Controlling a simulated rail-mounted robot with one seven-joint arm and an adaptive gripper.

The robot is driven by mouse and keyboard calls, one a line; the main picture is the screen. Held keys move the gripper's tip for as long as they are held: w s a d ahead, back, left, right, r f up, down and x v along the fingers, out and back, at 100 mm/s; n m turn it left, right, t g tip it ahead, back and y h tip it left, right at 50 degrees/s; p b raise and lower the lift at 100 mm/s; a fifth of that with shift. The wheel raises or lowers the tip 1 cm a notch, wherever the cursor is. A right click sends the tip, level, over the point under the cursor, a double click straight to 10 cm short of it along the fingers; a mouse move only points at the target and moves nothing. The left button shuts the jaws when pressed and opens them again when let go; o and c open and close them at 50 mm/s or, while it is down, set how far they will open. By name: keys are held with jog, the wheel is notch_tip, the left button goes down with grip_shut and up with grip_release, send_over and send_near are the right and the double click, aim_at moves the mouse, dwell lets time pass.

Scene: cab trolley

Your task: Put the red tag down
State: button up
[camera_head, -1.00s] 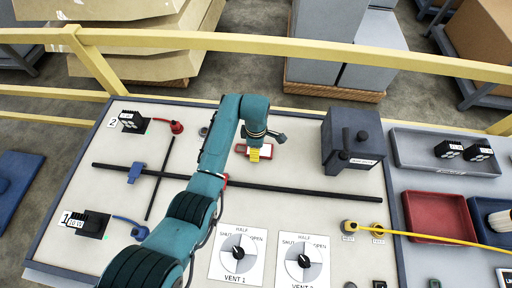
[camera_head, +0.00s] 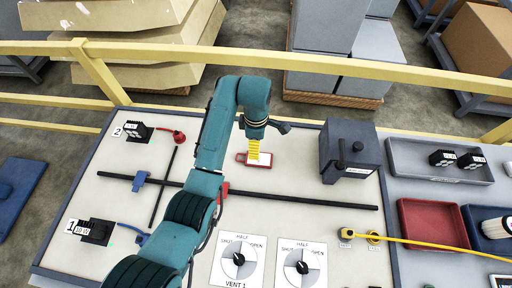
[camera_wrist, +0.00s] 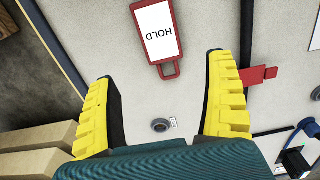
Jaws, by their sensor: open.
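The red tag (camera_head: 242,157) has a white face marked HOLD and appears to lie flat on the pale panel, behind the long black rail. In the wrist view the tag (camera_wrist: 158,32) lies beyond the fingertips, its narrow loop end pointing back between them. My gripper (camera_head: 255,160) is over the tag, with its yellow fingers partly covering it in the head view. In the wrist view my gripper (camera_wrist: 160,70) has its fingers spread wide, with nothing between them. The tag appears apart from both fingers.
A red piece (camera_head: 224,188) sits on the black rail (camera_head: 300,200), beside my right finger in the wrist view. A grey box with a lever (camera_head: 350,150) stands right of the tag. A blue slider (camera_head: 139,181) is on the rail at left. Bare panel surrounds the tag.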

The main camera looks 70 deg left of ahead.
jog(key=shift+r, duration=0.5)
jog(key=w+d+r+m+t+y, duration=0.25)
jog(key=w+d+r+m, duration=0.2)
jog(key=w, duration=0.25)
jog(key=w+d+r+m+t+y, duration=0.25)
jog(key=w+d+r+m, duration=0.2)
jog(key=w, duration=0.35)
jog(key=w+d+r+m+t, duration=0.3)
jog(key=d+r+m, duration=0.1)
jog(key=d+r, duration=0.2)
jog(key=w+d+r+m+t, duration=0.3)
jog(key=d+r+m+t, duration=0.1)
jog(key=d+r, duration=0.3)
jog(key=s+d+r+m+t+h, duration=0.2)
jog(key=s+d+r+m+t, duration=0.3)
jog(key=d+r, duration=0.5)
jog(key=s+d+r+m+t+h, duration=0.3)
jog(key=s+d+r+m+t, duration=0.2)
jog(key=d+r, duration=0.6)
jog(key=s+d+m, duration=0.1)
jog(key=s+m, duration=0.1)
jog(key=m, duration=0.1)
jog(key=shift+s+d+r+m, duration=0.2)
jog(key=shift+d+m, duration=0.1)
jog(key=shift+d, duration=0.05)
